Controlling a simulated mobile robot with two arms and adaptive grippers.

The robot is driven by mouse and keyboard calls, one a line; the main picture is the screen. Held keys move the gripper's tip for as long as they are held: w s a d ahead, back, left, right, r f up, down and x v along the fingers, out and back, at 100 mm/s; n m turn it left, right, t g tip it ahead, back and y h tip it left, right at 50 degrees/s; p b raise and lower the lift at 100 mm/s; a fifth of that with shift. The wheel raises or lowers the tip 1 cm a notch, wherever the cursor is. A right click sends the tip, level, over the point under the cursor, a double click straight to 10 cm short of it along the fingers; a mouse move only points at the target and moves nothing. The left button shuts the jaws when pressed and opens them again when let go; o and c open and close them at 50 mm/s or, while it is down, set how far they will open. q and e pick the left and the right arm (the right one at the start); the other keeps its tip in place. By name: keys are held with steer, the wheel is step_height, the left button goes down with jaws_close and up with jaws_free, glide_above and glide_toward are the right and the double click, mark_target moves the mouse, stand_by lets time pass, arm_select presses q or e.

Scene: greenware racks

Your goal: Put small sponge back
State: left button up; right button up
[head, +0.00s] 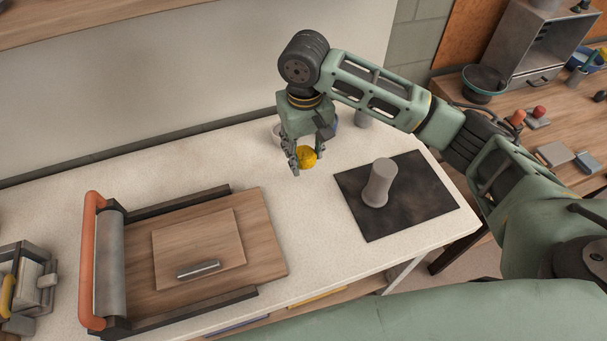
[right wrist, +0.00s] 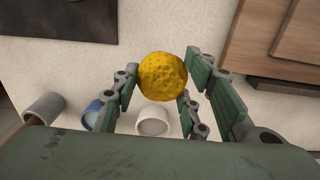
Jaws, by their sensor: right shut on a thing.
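The small sponge (head: 307,157) is a round, yellow, pitted ball. My right gripper (head: 306,165) is shut on it, and the sponge shows between the fingers in the right wrist view (right wrist: 162,76). The gripper points down over the pale worktop; I cannot tell how far above the surface the sponge is. Behind the gripper stand several small cups: a white cup (right wrist: 152,121), a blue cup (right wrist: 92,113) and a grey cup (right wrist: 44,107). In the head view the gripper partly hides them. My left gripper is not in view.
A slab roller board (head: 270,255) with an orange-handled roller (head: 93,235) lies to the left. A dark mat (head: 425,190) with a grey cylinder (head: 378,183) on it lies to the right. The worktop between them is clear. A wooden shelf (head: 90,18) hangs above.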

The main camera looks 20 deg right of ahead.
mark_target(303, 153)
step_height(303, 153, down, 3)
steer(key=shift+w+a+r, duration=0.1)
step_height(303, 153, down, 4)
steer(key=shift+f+p, duration=0.25)
steer(key=shift+p, duration=0.2)
steer(key=shift+f, duration=0.4)
steer(key=shift+w+f, duration=0.1)
steer(key=shift+f, duration=0.05)
steer(key=shift+a, duration=0.1)
steer(key=o, duration=1.1)
steer(key=shift+f, duration=0.1)
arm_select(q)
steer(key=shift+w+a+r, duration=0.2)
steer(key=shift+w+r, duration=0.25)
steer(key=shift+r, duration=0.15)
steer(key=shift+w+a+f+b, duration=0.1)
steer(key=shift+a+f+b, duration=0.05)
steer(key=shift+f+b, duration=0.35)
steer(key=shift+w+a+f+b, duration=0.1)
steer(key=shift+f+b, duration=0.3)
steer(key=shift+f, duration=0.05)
arm_select(e)
step_height(303, 153, up, 12)
steer(key=shift+r, duration=0.15)
